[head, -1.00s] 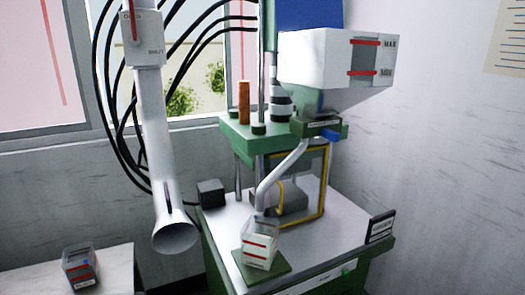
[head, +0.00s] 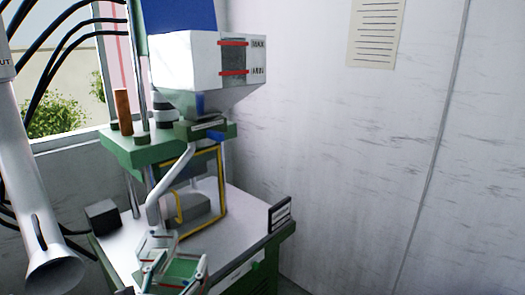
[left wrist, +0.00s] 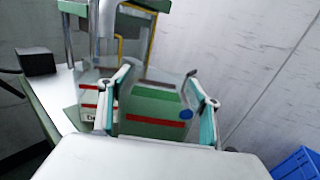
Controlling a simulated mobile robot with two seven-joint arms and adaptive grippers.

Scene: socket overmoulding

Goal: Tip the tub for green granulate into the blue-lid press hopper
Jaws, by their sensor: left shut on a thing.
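The tub for green granulate (head: 182,268) is clear and box-shaped, with green granulate inside. In the left wrist view the tub (left wrist: 155,112) shows a red line and a blue dot. My left gripper (left wrist: 160,108) is shut on it, one teal-padded finger at each side; it also shows at the bottom of the head view (head: 172,274). The white press hopper (head: 190,65) is higher and farther back, with MAX and MIN lines on its window. Its blue lid (head: 180,14) is cut off by the top edge; I cannot tell whether it is open. My right gripper is out of view.
A bent pipe (head: 170,185) runs from the hopper down to a clear container (left wrist: 88,100) on the press table (head: 240,228). A white suction funnel (head: 55,272) hangs at the left. A blue crate (left wrist: 297,164) is at lower right.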

